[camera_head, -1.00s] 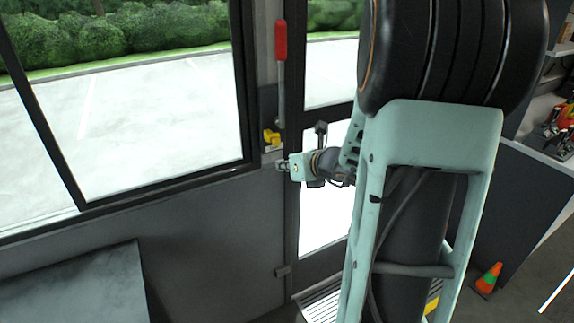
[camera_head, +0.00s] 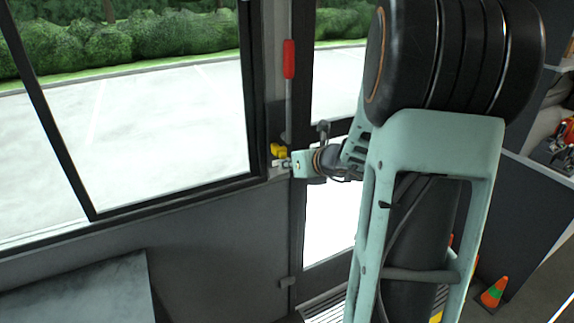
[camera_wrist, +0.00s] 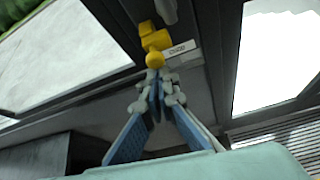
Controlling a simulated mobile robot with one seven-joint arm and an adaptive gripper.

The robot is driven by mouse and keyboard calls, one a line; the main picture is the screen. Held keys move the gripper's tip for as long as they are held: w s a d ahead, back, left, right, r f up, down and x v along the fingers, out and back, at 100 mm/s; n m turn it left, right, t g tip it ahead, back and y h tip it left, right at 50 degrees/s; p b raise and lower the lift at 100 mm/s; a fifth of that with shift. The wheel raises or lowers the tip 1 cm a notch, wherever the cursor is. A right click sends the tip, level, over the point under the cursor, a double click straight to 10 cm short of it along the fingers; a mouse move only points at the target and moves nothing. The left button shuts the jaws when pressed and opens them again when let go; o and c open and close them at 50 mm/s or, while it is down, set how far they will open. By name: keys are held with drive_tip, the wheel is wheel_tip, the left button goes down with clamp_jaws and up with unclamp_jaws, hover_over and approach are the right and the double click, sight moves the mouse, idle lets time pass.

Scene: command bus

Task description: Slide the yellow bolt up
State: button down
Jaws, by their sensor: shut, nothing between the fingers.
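The yellow bolt (camera_head: 278,150) sits on the dark post between the window and the door. In the wrist view the bolt (camera_wrist: 155,40) has a blocky body and a round yellow knob (camera_wrist: 154,60) at its lower end. My gripper (camera_head: 282,163) is just below the bolt in the head view. In the wrist view my gripper (camera_wrist: 155,82) has its fingertips together, right under the knob, with nothing held. I cannot tell whether the fingertips touch the knob.
A red-handled grey rod (camera_head: 289,60) runs up the post above the bolt. A small white label (camera_wrist: 180,49) is beside the bolt. The window frame (camera_head: 180,190) is left, the glazed door (camera_head: 327,225) right.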

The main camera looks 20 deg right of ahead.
wheel_tip(320, 180, up, 8)
drive_tip(key=p, duration=0.5)
drive_tip(key=shift+r+p, duration=0.25)
drive_tip(key=shift+p, duration=0.05)
drive_tip(key=shift+w, duration=0.1)
